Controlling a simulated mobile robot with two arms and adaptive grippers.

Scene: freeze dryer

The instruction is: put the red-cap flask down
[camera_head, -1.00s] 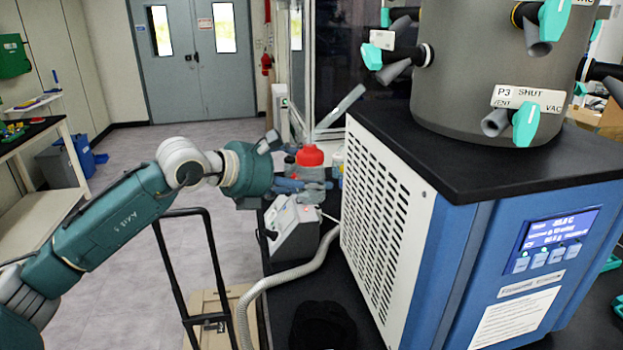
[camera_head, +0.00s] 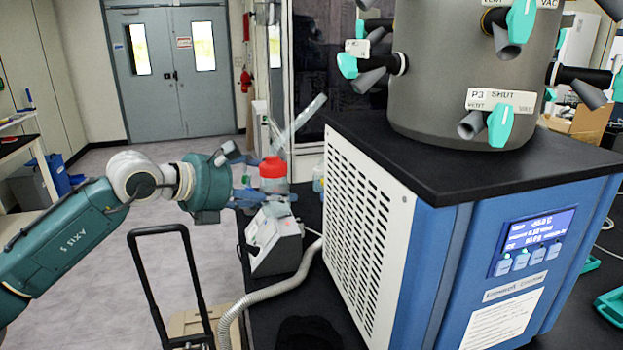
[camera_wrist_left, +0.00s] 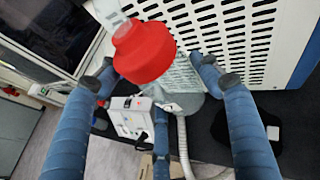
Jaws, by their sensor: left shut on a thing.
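The red-cap flask (camera_head: 273,186) is in the middle of the head view, left of the freeze dryer, in front of the glass enclosure. Its red cap is on top and it looks upright. My left gripper (camera_head: 262,196) reaches it from the left and is shut on its body. My right gripper is not in view.
The blue freeze dryer (camera_head: 400,235) with its grey valved chamber (camera_head: 470,70) stands right on the black bench (camera_head: 290,295). A white device (camera_head: 275,240) sits below the flask, with a pale hose (camera_head: 270,298) beside it. A black-handled cart (camera_head: 165,231) stands left of the bench.

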